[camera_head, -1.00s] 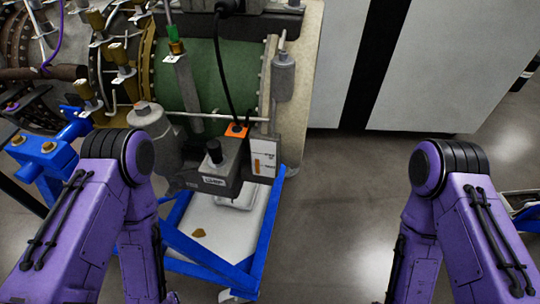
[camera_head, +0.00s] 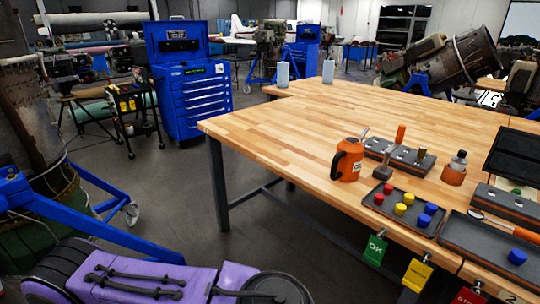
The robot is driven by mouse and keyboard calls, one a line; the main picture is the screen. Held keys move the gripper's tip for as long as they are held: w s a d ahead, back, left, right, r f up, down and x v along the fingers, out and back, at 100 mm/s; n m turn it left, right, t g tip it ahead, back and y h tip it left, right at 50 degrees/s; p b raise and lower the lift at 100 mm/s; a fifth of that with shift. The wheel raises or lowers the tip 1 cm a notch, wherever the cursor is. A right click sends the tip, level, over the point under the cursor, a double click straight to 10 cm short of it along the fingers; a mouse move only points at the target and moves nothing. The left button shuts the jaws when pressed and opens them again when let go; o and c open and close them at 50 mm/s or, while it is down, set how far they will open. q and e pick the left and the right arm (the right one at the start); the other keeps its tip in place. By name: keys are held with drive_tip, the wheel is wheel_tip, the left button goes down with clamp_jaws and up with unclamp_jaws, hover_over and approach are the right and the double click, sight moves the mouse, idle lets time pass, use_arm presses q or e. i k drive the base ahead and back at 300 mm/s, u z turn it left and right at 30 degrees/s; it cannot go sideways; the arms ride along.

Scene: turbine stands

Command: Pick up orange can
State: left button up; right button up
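An orange can (camera_head: 348,161) with a black handle on its left side and a thin spout stands upright near the front edge of a wooden workbench (camera_head: 270,125). A small pale label shows on its right side. A second orange container (camera_head: 454,171), a bottle with a dark cap, stands further right on the bench.
A dark tray (camera_head: 423,227) with red, yellow and blue caps lies right of the can. A grey tool block (camera_head: 400,160) sits behind it. Hanging tags, one green (camera_head: 375,249), line the bench edge. A blue tool cabinet (camera_head: 193,90) stands back left. Floor left of the bench is open.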

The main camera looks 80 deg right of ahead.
sight(346, 166)
drive_tip(key=z, duration=4.45)
drive_tip(key=i, duration=0.1)
drive_tip(key=u, duration=0.2)
